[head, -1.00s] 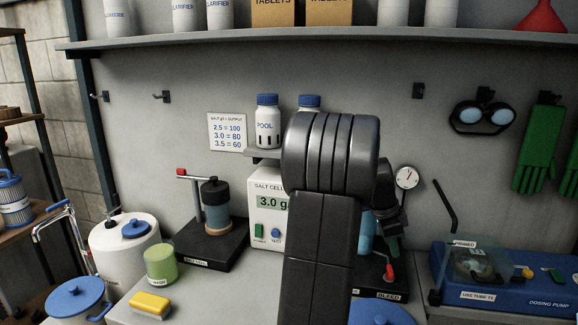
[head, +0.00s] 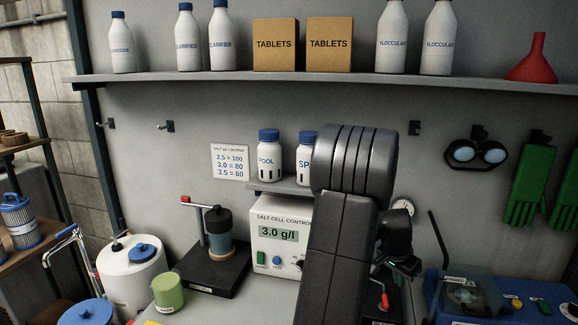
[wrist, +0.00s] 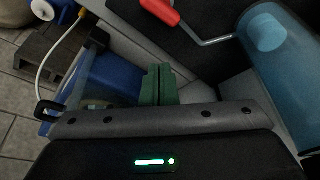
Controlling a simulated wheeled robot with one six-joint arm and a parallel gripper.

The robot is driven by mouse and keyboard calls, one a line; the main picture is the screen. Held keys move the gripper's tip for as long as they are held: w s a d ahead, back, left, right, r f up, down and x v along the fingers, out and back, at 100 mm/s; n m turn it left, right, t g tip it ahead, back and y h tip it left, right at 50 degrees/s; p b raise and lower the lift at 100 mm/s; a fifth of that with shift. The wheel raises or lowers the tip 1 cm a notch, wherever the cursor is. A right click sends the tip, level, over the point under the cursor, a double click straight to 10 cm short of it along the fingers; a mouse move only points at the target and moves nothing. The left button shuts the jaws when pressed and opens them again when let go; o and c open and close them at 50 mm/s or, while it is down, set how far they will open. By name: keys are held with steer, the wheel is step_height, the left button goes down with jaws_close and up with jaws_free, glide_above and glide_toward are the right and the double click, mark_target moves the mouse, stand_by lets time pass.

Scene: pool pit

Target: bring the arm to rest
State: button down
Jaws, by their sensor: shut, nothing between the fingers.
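My arm stands upright in the middle of the head view, its dark links covering part of the bench and wall. My gripper (head: 408,265) hangs to the right of the arm, partly hidden behind its links. In the wrist view the green fingers of my gripper (wrist: 157,85) are together with nothing between them. They point over the area between a blue box (wrist: 112,75) and a blue clear cylinder (wrist: 275,65).
The salt cell controller (head: 280,235) stands left of my arm. A red-handled lever (wrist: 160,10) is close to my gripper in the wrist view. The dosing pump (head: 495,295) is at the right. A shelf (head: 200,78) with bottles and boxes runs above.

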steer(key=shift+s+d+r+n+p, duration=0.1)
steer(key=shift+d+r+n+p, duration=0.05)
steer(key=shift+r+n+p, duration=0.2)
steer(key=shift+p+v, duration=0.8)
steer(key=shift+v, duration=1.5)
steer(key=shift+f, duration=0.1)
